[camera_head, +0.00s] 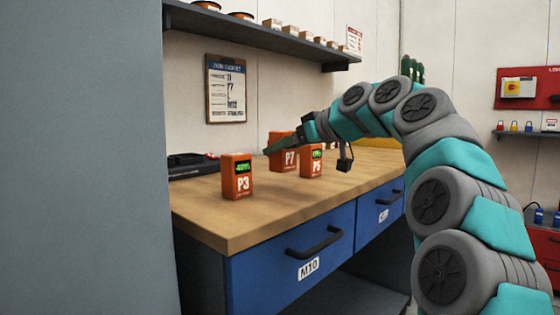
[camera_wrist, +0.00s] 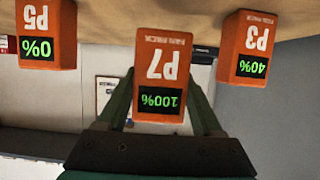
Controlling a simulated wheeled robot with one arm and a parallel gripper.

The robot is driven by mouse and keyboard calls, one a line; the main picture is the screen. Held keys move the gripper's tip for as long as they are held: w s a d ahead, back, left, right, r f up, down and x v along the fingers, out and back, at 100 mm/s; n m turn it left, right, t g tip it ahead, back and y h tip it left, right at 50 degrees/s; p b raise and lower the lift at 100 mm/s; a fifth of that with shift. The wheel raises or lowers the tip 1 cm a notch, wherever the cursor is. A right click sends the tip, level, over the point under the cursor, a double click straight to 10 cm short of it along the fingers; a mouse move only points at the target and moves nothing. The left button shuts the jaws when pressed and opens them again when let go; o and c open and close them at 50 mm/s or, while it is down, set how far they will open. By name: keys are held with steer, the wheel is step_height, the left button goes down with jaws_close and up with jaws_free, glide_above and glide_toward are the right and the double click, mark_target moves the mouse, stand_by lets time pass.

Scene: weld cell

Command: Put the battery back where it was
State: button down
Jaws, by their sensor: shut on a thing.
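Three orange batteries are at the wooden bench. Battery P3 (camera_head: 237,180) stands upright nearer the front and reads 40% in the wrist view (camera_wrist: 247,45). Battery P5 (camera_head: 311,166) stands right of P7 and reads 0% in the wrist view (camera_wrist: 46,30).
A dark tray-like unit (camera_head: 190,168) lies on the bench (camera_head: 290,205) at the left, behind P3. The bench's front and right stretch is clear. A shelf (camera_head: 255,30) with spools and boxes hangs above, and a clipboard (camera_head: 226,90) is on the wall.

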steer(key=w, duration=0.2)
steer(key=w+p, duration=0.1)
steer(key=shift+w+a+f, duration=0.1)
steer(key=shift+w+a, duration=0.3)
steer(key=shift+w+a+f, duration=0.1)
steer(key=shift+w+f, duration=0.05)
steer(key=shift+w, duration=0.2)
steer(key=shift+f+b, duration=0.35)
steer(key=shift+f, duration=1.35)
steer(key=shift+f, duration=0.2)
steer(key=shift+c, duration=0.2)
jaws_free()
steer(key=shift+r, duration=0.1)
